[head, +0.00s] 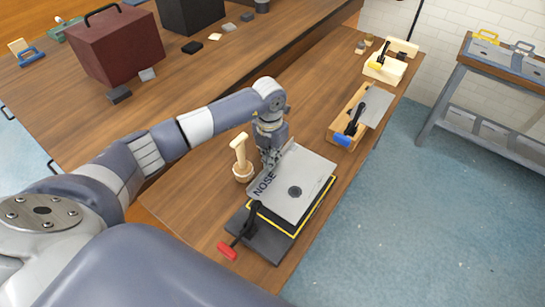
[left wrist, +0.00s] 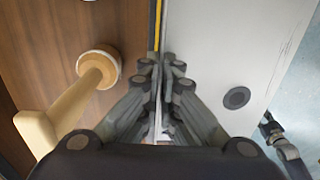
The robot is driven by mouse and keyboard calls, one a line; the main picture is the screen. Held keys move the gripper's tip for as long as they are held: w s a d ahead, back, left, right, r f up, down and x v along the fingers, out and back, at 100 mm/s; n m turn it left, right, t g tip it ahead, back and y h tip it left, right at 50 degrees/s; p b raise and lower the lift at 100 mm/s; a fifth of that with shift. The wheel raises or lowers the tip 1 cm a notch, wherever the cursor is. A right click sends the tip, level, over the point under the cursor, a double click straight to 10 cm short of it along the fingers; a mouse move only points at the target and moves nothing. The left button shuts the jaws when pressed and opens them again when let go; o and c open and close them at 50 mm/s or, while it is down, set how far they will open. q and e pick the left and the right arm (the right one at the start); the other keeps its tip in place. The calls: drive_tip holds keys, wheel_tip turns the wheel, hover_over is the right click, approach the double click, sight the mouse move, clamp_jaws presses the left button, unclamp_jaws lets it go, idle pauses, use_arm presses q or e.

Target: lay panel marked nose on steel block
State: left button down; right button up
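The grey panel marked NOSE (head: 302,182), with a dark round spot, lies flat or nearly flat over the dark steel block (head: 262,240). It covers most of the block. I cannot tell whether it rests fully on it or is slightly above. A yellow line shows along the block's edge. My left gripper (head: 271,158) is at the panel's far left edge. In the left wrist view its fingers (left wrist: 163,85) are closed together on the edge of the panel (left wrist: 215,60).
A red-handled clamp (head: 228,251) stands at the block's near corner. A wooden block with a blue-handled clamp (head: 343,139) and another yellow-handled one (head: 376,66) lie farther along the bench. Floor is clear at right.

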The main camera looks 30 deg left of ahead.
sight(272, 171)
use_arm(q)
drive_tip(key=shift+f+b, duration=2.1)
drive_tip(key=shift+f, duration=0.9)
drive_tip(key=shift+f+b, duration=0.2)
drive_tip(key=shift+b, duration=0.25)
drive_tip(key=c, duration=1.2)
unclamp_jaws()
drive_tip(key=shift+o, duration=0.2)
drive_tip(key=shift+r, duration=0.1)
drive_tip(key=shift+r+p, duration=2.35)
drive_tip(key=shift+r, duration=1.05)
